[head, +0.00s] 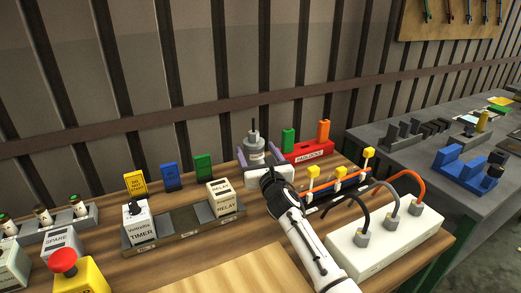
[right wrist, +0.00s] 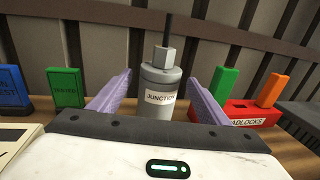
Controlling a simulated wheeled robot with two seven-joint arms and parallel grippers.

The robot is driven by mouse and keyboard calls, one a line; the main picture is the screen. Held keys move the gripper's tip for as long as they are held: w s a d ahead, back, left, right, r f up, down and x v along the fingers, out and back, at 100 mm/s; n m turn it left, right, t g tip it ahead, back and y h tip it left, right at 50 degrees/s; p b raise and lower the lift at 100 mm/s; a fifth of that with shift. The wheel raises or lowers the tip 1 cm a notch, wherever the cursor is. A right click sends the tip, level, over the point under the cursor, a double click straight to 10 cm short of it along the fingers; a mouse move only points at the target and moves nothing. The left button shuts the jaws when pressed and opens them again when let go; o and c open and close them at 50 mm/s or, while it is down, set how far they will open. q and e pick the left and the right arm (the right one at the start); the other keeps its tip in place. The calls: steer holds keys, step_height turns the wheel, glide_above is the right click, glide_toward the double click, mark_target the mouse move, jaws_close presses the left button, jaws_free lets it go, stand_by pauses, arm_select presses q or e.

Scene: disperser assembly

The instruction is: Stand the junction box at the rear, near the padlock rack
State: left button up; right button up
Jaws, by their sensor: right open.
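The junction box is a grey cylinder with a hex fitting and a dark stem on top, labelled JUNCTION (right wrist: 159,82). It stands upright at the rear of the bench and also shows in the head view (head: 254,144). The red padlock rack (head: 308,151) is just to its right, apart from it, and also shows in the right wrist view (right wrist: 245,108). My right gripper (right wrist: 160,88) is open, its purple fingers on either side of the junction box with small gaps visible. Its lower part is hidden behind my gripper body. My left gripper is not in view.
Green (head: 203,166), blue (head: 171,176) and yellow (head: 134,182) tags stand left along the rear. A tray (head: 168,232) holds a timer and a relay. Right of my arm are yellow-tipped pieces (head: 340,172) and a white block (head: 395,245) with cables.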

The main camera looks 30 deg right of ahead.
mark_target(256, 152)
steer(key=p+v, duration=0.1)
steer(key=v, duration=0.4)
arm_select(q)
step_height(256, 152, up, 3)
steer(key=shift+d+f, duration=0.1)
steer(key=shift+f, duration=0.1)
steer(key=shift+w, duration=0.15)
